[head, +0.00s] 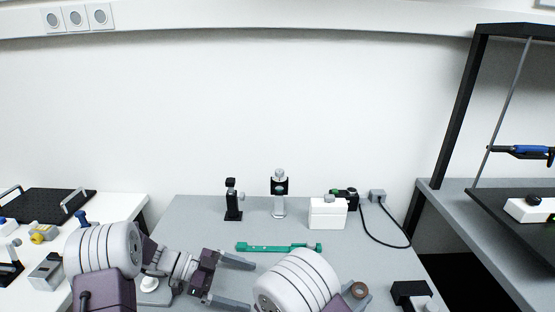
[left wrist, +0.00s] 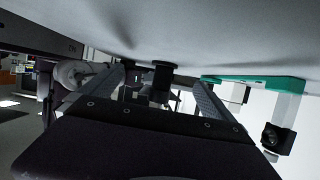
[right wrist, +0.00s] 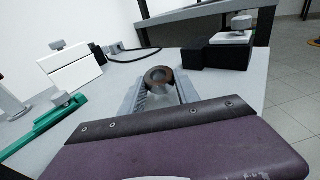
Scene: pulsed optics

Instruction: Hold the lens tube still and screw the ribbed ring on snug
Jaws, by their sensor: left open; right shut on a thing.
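A brown ring (right wrist: 159,80) with an open centre sits between the fingertips of my right gripper (right wrist: 160,92). I cannot make out its ribs; the ring (head: 360,290) also shows in the head view beside my right arm. My right gripper is shut on it. A dark upright piece (left wrist: 161,82), which looks like the lens tube, stands on the table beyond my left gripper (left wrist: 164,92), between its fingers in the picture. My left gripper (head: 252,284) is open and empty in the head view. There my right arm hides the table ahead of it.
A green tool (head: 278,247) lies across the table behind the grippers. A black stand (head: 233,203), a lens post (head: 279,203) and a white box (head: 327,213) stand at the back. A black block (head: 408,292) is at the front right. Grey table between is clear.

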